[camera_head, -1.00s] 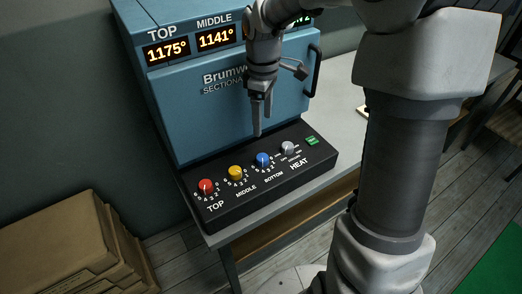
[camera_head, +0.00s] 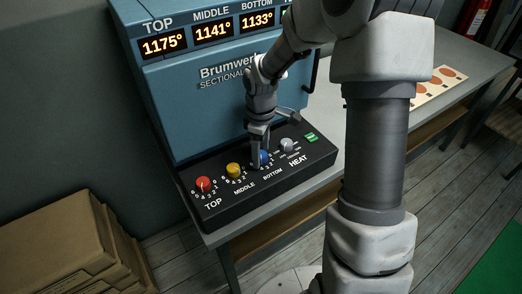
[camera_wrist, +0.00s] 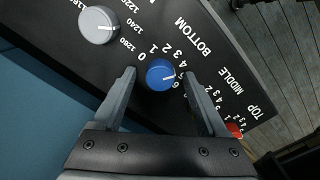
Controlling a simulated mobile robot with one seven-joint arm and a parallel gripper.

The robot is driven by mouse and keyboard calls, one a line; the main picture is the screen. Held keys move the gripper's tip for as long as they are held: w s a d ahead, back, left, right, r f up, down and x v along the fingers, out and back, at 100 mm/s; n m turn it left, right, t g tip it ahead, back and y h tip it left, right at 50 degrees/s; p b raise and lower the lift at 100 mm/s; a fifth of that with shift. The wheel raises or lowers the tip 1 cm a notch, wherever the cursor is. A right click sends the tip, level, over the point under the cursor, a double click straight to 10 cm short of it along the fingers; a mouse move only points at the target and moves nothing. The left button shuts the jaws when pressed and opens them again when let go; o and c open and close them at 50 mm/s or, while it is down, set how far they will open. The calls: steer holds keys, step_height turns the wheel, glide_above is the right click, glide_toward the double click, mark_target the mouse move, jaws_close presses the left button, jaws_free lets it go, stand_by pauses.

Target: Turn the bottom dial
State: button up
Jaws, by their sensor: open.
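The bottom dial is a blue knob (camera_wrist: 160,75) above the word BOTTOM on the black control panel (camera_head: 225,206). In the head view the blue knob (camera_head: 264,156) is partly hidden behind my fingers. My gripper (camera_head: 259,158) points down at this knob. In the wrist view my gripper (camera_wrist: 162,88) is open, with one finger on each side of the blue knob and a gap on both sides. The knob's white pointer line is near the higher numbers of its scale. Whether the fingertips reach down to the panel is unclear.
The red top dial (camera_head: 203,184), yellow middle dial (camera_head: 233,170) and grey heat dial (camera_head: 286,145) share the panel, close beside the blue one. A green switch (camera_head: 311,137) is at its right end. The blue kiln (camera_head: 210,110) stands directly behind. Cardboard boxes (camera_head: 70,250) lie lower left.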

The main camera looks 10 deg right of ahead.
steer(key=shift+c, duration=0.3)
jaws_close()
steer(key=shift+m, duration=0.3)
steer(key=m+b, duration=0.1)
steer(key=m, duration=0.3)
steer(key=shift+m, duration=0.4)
steer(key=m, duration=0.5)
steer(key=shift+m, duration=0.7)
steer(key=shift+o, duration=0.3)
jaws_free()
